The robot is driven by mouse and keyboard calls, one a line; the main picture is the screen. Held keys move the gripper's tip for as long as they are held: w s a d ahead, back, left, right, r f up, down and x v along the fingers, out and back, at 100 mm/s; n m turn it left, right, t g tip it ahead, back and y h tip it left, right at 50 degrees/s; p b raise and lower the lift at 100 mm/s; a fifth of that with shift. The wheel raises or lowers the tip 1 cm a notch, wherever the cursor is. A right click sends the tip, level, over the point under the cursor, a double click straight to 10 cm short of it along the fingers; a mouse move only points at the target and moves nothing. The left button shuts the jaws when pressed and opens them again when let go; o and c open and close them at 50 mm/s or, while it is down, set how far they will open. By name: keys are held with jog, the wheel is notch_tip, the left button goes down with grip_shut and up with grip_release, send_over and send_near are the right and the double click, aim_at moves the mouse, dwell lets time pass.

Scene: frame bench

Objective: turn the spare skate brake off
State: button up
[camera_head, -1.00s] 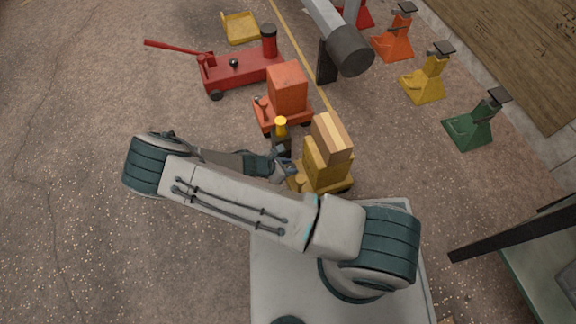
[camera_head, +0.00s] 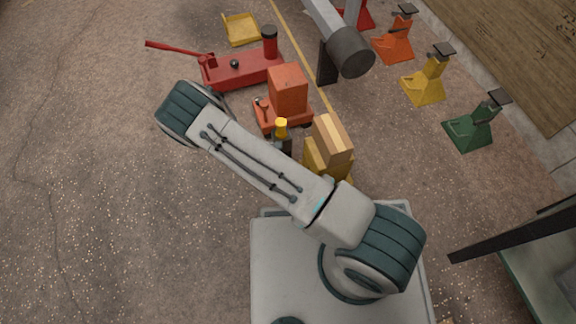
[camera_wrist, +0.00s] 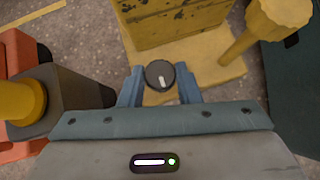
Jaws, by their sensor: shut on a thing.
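A yellow skate (camera_head: 314,160) stands beside my arm in the head view, with a pale block (camera_head: 334,138) on it. In the wrist view, its yellow deck (camera_wrist: 215,72) lies ahead of my gripper. A round black knob (camera_wrist: 158,75) with a white mark sits at the deck's near edge. The mark runs nearly up and down in the picture. My gripper (camera_wrist: 159,92) is shut on the knob, one finger on each side. In the head view my arm hides the gripper and the knob.
A dark post with a yellow cap (camera_head: 281,125) stands close left of my gripper. An orange skate (camera_head: 287,95) is beyond it. A red jack (camera_head: 240,68) stands behind. Yellow (camera_head: 424,86) and green (camera_head: 470,130) stands are at right. Floor at left is clear.

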jog(key=o, duration=1)
jog(key=p+v, duration=0.5)
jog(key=v, duration=0.9)
jog(key=shift+f, duration=0.1)
